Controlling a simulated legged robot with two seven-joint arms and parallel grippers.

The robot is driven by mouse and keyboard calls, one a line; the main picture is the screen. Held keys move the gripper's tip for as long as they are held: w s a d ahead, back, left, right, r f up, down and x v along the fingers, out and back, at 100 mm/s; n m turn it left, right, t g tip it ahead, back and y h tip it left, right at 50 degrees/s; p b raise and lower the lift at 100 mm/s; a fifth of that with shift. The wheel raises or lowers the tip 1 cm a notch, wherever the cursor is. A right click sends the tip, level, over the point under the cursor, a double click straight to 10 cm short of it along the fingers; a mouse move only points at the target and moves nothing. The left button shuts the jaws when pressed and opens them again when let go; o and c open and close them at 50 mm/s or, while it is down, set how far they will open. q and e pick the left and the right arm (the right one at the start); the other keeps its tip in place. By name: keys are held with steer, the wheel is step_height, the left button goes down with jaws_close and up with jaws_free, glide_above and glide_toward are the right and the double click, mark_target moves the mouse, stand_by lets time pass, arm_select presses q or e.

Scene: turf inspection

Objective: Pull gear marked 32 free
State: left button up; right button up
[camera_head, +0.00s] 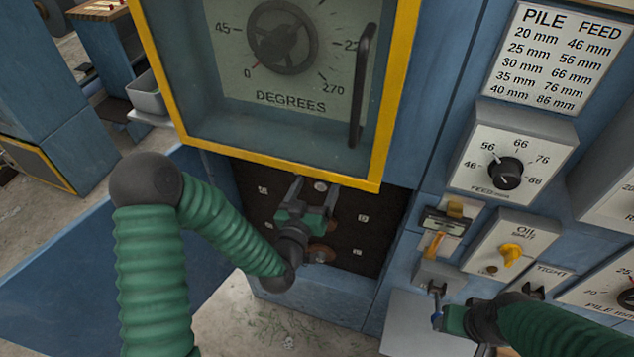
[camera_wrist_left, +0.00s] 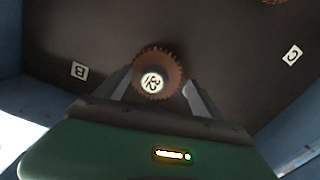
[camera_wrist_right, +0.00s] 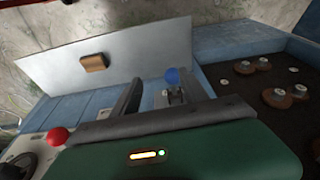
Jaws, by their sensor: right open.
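A brown toothed gear (camera_wrist_left: 172,78) with a white hub marked with a tilted number, which looks like 32, sits on the dark panel (camera_wrist_left: 225,50) in the left wrist view. My left gripper (camera_wrist_left: 158,84) is open, with one finger on each side of the gear; I cannot tell if either touches it. In the head view my left gripper (camera_head: 314,188) is in the recess below the yellow-framed window, and hides most of the gear. My right gripper (camera_head: 440,304) is open by the control panel.
The yellow frame (camera_head: 280,167) overhangs the recess closely. A blue door (camera_head: 80,270) stands open at left. Labels B (camera_wrist_left: 79,71) and C (camera_wrist_left: 292,56) flank the gear. Several other gears (camera_wrist_right: 275,97) are on the panel. A red ball knob (camera_wrist_right: 57,136) is near my right gripper.

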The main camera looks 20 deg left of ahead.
arm_select(q)
steer(key=shift+w+d+r, duration=0.15)
steer(key=shift+d+r, duration=0.05)
steer(key=shift+r, duration=0.2)
steer(key=c, duration=0.5)
steer(key=shift+w+d+f, duration=0.1)
steer(key=shift+d, duration=0.1)
steer(key=c, duration=0.7)
steer(key=o, duration=0.8)
steer(key=shift+a+f, duration=0.1)
steer(key=shift+f, duration=0.15)
steer(key=c, duration=0.7)
